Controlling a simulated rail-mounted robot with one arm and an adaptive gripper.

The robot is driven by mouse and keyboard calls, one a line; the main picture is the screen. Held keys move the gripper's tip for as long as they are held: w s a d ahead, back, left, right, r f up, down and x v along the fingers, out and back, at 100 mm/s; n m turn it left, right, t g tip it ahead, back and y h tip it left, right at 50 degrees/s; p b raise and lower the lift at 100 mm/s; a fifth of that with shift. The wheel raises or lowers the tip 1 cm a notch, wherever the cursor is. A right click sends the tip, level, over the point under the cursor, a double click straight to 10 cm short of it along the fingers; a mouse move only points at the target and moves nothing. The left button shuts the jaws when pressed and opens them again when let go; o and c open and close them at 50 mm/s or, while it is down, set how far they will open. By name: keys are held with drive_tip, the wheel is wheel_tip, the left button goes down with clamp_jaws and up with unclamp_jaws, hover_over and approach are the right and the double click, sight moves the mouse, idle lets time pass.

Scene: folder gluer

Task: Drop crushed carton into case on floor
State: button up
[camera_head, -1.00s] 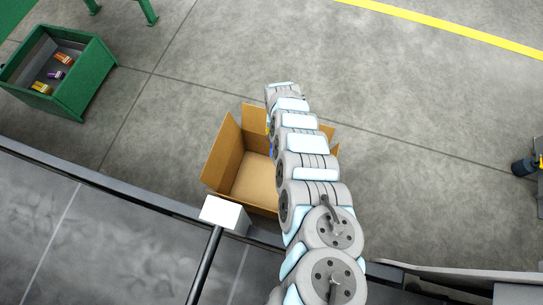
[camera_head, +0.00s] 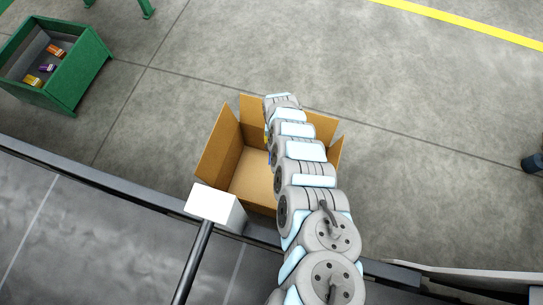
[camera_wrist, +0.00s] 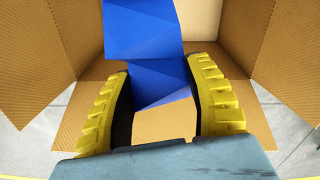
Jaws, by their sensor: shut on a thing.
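The case on the floor is an open brown cardboard box (camera_head: 250,176) with its flaps spread, in the middle of the head view. My arm reaches over it and hides its right part. In the wrist view my gripper (camera_wrist: 163,90) is shut on the blue crushed carton (camera_wrist: 143,35), which sits between the yellow fingers. The carton is creased and reaches past the top edge of that view. The case's walls and flaps (camera_wrist: 33,65) surround the gripper and carton there. The gripper is mostly hidden by my arm in the head view.
A green bin (camera_head: 88,75) with several small cartons stands at the upper left. A white block on a dark rod (camera_head: 215,207) stands close in front of the case. A dark rail edge (camera_head: 120,190) runs along the near side. The floor beyond the case is clear.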

drive_tip(key=shift+f+b, duration=0.3)
drive_tip(key=shift+f, duration=0.3)
drive_tip(key=o, duration=1)
drive_tip(key=shift+r, duration=0.1)
